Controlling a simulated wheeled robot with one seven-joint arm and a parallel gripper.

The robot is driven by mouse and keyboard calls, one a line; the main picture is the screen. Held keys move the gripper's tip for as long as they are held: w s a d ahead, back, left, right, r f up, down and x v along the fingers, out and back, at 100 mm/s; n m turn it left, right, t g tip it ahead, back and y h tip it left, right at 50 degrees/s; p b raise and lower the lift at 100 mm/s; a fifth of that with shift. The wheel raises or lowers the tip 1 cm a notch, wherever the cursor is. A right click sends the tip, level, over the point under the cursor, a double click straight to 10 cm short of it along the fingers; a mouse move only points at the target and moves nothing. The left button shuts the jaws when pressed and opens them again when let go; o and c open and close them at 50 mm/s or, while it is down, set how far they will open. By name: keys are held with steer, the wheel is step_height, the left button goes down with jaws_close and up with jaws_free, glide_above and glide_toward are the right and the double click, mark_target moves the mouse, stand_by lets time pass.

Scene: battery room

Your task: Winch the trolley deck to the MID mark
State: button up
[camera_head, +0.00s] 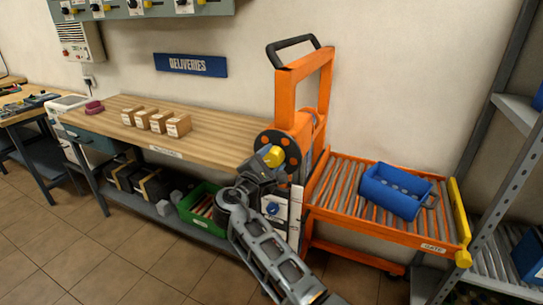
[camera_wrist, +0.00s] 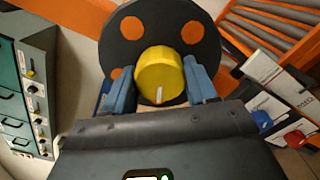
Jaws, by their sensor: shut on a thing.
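An orange trolley (camera_head: 284,100) with a roller deck (camera_head: 334,190) stands against the wall in the head view. Its winch wheel (camera_head: 291,150) is a dark disc with orange spots and a yellow knob (camera_head: 274,156). In the wrist view the wheel (camera_wrist: 128,45) fills the top middle, and the yellow knob (camera_wrist: 160,72) sits between the blue fingers. My gripper (camera_wrist: 158,85) is shut on the knob.
A blue crate (camera_head: 385,200) rests on the deck, and a yellow gate bar (camera_head: 460,222) closes its right end. A wooden workbench (camera_head: 215,128) with small boxes is left. A grey shelf rack (camera_head: 485,180) stands close at right.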

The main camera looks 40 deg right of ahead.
steer(key=n, duration=0.6)
steer(key=shift+f, duration=0.1)
steer(key=n, duration=0.6)
steer(key=shift+n, duration=0.4)
steer(key=o, duration=1)
steer(key=shift+b+v, duration=0.55)
steer(key=shift+v, duration=3.35)
steer(key=shift+w+a, duration=0.1)
